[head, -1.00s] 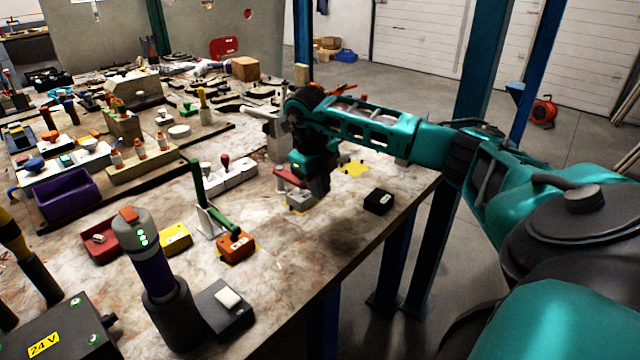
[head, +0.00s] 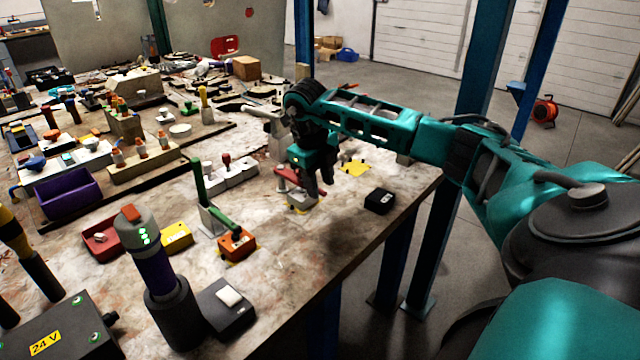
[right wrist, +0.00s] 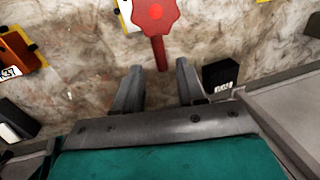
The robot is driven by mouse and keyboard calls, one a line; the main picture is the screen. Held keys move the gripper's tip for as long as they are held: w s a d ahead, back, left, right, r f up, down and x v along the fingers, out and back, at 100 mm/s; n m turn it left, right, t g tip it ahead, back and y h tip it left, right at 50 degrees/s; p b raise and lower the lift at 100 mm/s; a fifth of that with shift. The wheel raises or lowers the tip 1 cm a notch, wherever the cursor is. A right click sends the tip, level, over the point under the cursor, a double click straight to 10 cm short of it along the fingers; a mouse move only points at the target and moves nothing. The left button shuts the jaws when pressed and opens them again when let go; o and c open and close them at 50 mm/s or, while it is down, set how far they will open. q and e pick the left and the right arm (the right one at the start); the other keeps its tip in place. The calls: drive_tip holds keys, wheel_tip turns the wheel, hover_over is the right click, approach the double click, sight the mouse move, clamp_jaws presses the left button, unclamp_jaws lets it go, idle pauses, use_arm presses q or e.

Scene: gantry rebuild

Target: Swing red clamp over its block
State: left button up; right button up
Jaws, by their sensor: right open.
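The red clamp (head: 288,174) stands near the table's right edge, beside my right gripper (head: 320,180). Its pale block (head: 297,209) sits at its foot on a yellow patch, partly hidden by the gripper. In the right wrist view the clamp shows as a red star-shaped head (right wrist: 156,14) with a narrow red arm pointing down toward the gap between my fingertips (right wrist: 158,72). The fingers are apart, with bare tabletop showing between them. I cannot tell whether either finger touches the arm. My left gripper is not in view.
A black block (head: 379,201) stands right of the gripper, near the table edge. A green-handled clamp (head: 219,218) with an orange block (head: 237,245) is to the left. A yellow patch (head: 353,168) lies behind. Bare tabletop (head: 290,255) is clear in front.

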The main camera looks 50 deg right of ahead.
wheel_tip(320, 180, up, 12)
drive_tip(key=a, duration=0.2)
drive_tip(key=shift+a+f, duration=0.15)
drive_tip(key=shift+f, duration=0.05)
idle(0.4)
